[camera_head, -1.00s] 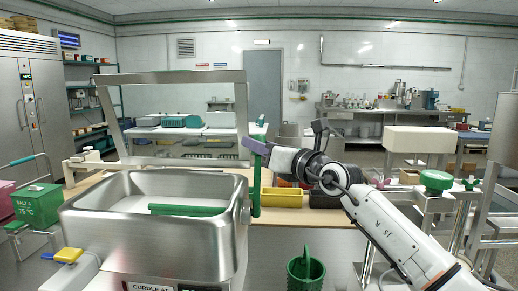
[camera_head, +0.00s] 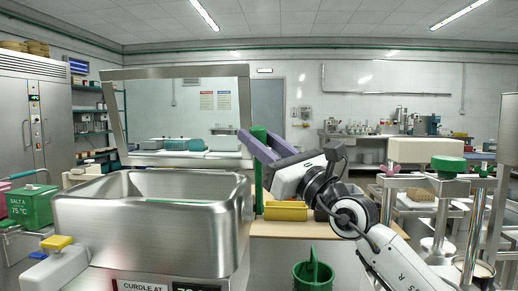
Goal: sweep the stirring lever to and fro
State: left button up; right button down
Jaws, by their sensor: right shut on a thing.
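The stirring lever (camera_head: 259,186) is a green upright handle at the right side of the steel vat (camera_head: 150,225). My right gripper (camera_head: 259,141) has purple fingers and reaches in from the right. It is shut on the upper part of the lever, and the green top shows between and above the fingers. Only a thin strip of green (camera_head: 160,201) shows inside the vat, as its near wall hides the rest. My left gripper is not in view.
A steel frame (camera_head: 245,105) rises behind the vat, close to my right gripper. A yellow bin (camera_head: 286,211) sits on the bench (camera_head: 300,229) just right of the lever. A green bucket (camera_head: 313,274) is below. A green box (camera_head: 30,204) stands at far left.

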jog(key=shift+f, duration=0.1)
jog(key=c, duration=1.4)
grip_release()
jog(key=shift+s, duration=0.1)
jog(key=v, duration=1)
jog(key=shift+d+f, duration=0.1)
